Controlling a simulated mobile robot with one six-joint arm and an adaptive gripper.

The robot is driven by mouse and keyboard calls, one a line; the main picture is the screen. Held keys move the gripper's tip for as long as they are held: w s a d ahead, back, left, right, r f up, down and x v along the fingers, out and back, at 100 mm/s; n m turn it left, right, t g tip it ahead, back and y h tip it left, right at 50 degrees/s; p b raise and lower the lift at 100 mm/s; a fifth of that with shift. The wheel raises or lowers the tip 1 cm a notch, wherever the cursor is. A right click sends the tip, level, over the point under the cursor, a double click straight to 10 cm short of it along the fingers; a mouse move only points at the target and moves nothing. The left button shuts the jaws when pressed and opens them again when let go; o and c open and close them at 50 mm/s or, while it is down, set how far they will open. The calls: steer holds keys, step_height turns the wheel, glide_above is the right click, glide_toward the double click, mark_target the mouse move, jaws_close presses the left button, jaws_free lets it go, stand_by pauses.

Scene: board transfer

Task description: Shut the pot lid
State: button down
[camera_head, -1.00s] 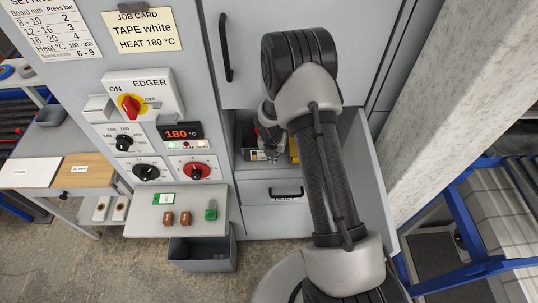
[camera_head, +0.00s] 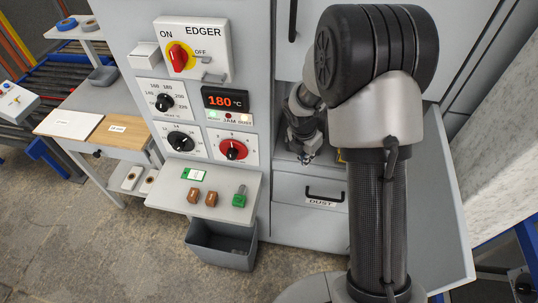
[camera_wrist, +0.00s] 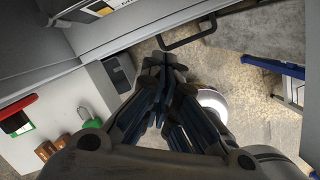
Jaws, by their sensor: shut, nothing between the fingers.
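My gripper (camera_head: 306,157) is at the open bay of the edger machine, above the dust drawer (camera_head: 318,219). Its dark fingers are together and empty in the wrist view (camera_wrist: 168,65). I cannot make out the pot or its lid clearly in either view. A boxy part with a white and yellow label (camera_wrist: 97,9) shows at the top left of the wrist view, apart from the fingers. I cannot tell whether it belongs to the pot. In the head view my arm and gripper cover most of the bay.
The drawer handle (camera_head: 325,197) sticks out below my gripper. A shelf (camera_head: 166,205) with two brown blocks and a green-based piece (camera_head: 240,197) juts out at the left. A grey bin (camera_head: 221,247) hangs below it. An open door panel (camera_head: 436,200) stands at the right.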

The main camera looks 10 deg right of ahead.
steer(key=s+a+r+m+g+b, duration=0.15)
steer(key=a+m+b, duration=0.3)
steer(key=a, duration=0.55)
step_height(320, 180, up, 8)
steer(key=a+p, duration=0.1)
steer(key=p, duration=0.2)
steer(key=shift+s+a+r+h, duration=0.15)
steer(key=shift+s+a+h, duration=0.15)
steer(key=shift+m+t, duration=0.25)
steer(key=s+d+r+m+t+y, duration=0.1)
steer(key=s+d+r+m, duration=0.2)
steer(key=s+r+m, duration=0.4)
steer(key=s+d+r+m+t+y, duration=0.1)
steer(key=s+r+m, duration=0.2)
steer(key=s+m, duration=0.3)
steer(key=s+d+r+m+t, duration=0.2)
steer(key=s+m, duration=0.5)
steer(key=s, duration=0.6)
steer(key=shift+r+y, duration=0.4)
steer(key=shift+r, duration=0.1)
steer(key=shift+s+d, duration=0.1)
